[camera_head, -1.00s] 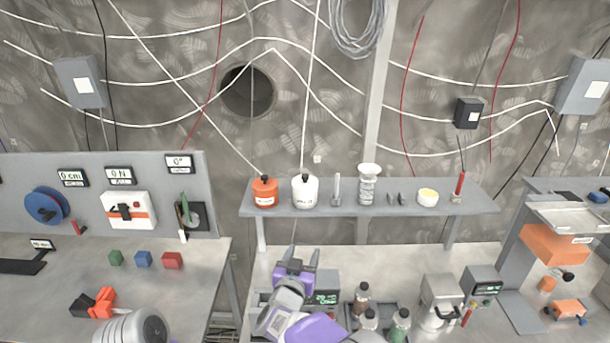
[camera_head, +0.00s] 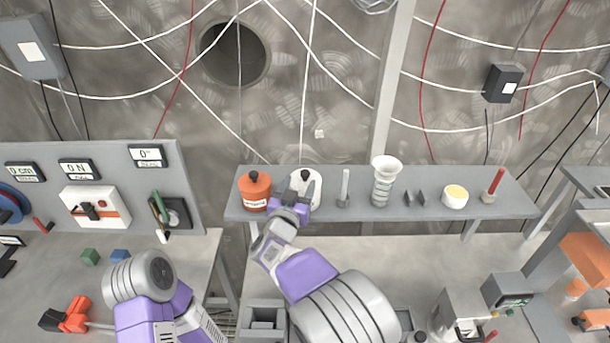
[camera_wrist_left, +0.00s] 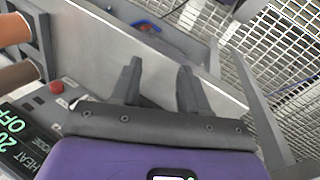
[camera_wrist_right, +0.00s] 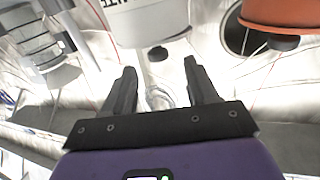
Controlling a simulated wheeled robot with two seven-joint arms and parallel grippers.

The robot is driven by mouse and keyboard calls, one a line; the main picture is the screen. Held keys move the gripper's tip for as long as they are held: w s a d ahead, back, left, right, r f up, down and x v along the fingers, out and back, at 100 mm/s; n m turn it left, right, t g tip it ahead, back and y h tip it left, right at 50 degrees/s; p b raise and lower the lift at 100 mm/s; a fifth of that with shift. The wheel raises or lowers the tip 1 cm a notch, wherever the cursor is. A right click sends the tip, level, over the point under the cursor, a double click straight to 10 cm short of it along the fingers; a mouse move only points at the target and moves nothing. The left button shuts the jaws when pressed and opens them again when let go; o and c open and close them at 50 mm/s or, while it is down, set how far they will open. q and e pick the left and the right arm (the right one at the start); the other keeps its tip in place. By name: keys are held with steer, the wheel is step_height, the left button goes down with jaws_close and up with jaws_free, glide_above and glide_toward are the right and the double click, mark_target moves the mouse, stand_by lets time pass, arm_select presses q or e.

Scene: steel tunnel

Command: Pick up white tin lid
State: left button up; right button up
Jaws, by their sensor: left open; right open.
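The white tin (camera_head: 314,177) stands upright on the shelf, its lid (camera_head: 292,174) topped by a black knob (camera_head: 305,175). My right gripper (camera_head: 297,188) is open in front of it, partly covering its body. In the right wrist view, which looks upside down, the white tin (camera_wrist_right: 150,18) and its black knob (camera_wrist_right: 157,53) appear just beyond the open, empty fingers (camera_wrist_right: 158,75). My left gripper (camera_wrist_left: 155,72) is open and empty in the left wrist view; the head view does not show its fingers.
An orange tin (camera_head: 255,192) stands close left of the white tin. Benches lie below.

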mark_target(305, 172)
steer(key=p+x, duration=0.1)
steer(key=x, duration=0.4)
steer(key=shift+w+d, duration=0.15)
steer(key=shift+w, duration=0.15)
steer(key=shift+c, duration=0.3)
jaws_close()
step_height(305, 172, up, 10)
steer(key=shift+f+p, duration=0.2)
steer(key=shift+p, duration=0.35)
steer(key=shift+g, duration=0.6)
steer(key=shift+w+f, duration=0.1)
steer(key=shift+f, duration=4.4)
steer(key=shift+f+b, duration=0.3)
steer(key=shift+b, duration=0.1)
steer(key=shift+o, duration=0.3)
jaws_free()
